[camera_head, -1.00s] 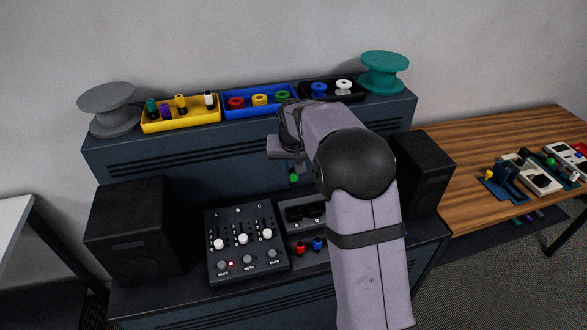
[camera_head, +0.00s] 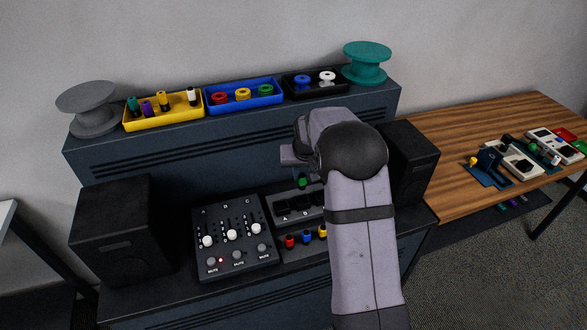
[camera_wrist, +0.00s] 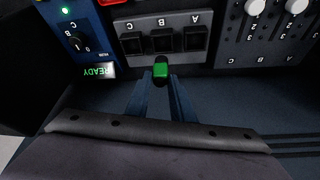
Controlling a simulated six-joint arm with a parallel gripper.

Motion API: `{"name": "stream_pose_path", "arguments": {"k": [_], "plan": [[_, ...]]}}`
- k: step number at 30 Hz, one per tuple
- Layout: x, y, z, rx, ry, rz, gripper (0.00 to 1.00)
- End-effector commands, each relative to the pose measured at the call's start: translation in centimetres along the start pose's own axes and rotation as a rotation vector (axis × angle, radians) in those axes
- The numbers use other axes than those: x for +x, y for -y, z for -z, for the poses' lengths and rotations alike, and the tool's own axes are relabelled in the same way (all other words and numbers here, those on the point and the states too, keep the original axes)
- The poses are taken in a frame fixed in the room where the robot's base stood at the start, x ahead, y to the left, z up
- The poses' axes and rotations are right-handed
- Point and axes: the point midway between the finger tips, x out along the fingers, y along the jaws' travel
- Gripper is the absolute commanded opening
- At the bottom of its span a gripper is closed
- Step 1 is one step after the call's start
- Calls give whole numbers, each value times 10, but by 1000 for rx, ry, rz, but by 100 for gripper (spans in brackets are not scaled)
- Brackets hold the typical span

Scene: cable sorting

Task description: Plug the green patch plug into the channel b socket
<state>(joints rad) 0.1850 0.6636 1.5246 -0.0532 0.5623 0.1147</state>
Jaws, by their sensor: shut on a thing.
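The green patch plug (camera_wrist: 162,70) is between the fingertips of my gripper (camera_wrist: 161,80), which is shut on it. In the head view, the green plug (camera_head: 302,181) shows beside my wrist, at the far side of the socket panel (camera_head: 280,221); the fingers are mostly hidden. In the wrist view, the panel appears upside down with dark sockets lettered A, B and C.
Red (camera_head: 290,241), blue (camera_head: 306,237) and yellow (camera_head: 322,232) plugs stand in front of the sockets. The fader mixer (camera_head: 232,255) is left of the panel. Black speakers (camera_head: 122,228) flank the desk. Yellow (camera_head: 165,120) and blue (camera_head: 243,105) trays sit on the shelf behind.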

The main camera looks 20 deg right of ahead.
Motion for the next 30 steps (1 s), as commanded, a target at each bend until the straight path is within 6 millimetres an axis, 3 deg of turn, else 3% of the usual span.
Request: {"name": "stream_pose_path", "arguments": {"k": [21,30], "plan": [[26,0,-11,0,0,0,0],[28,0,-11,0,-1,0,0]]}}
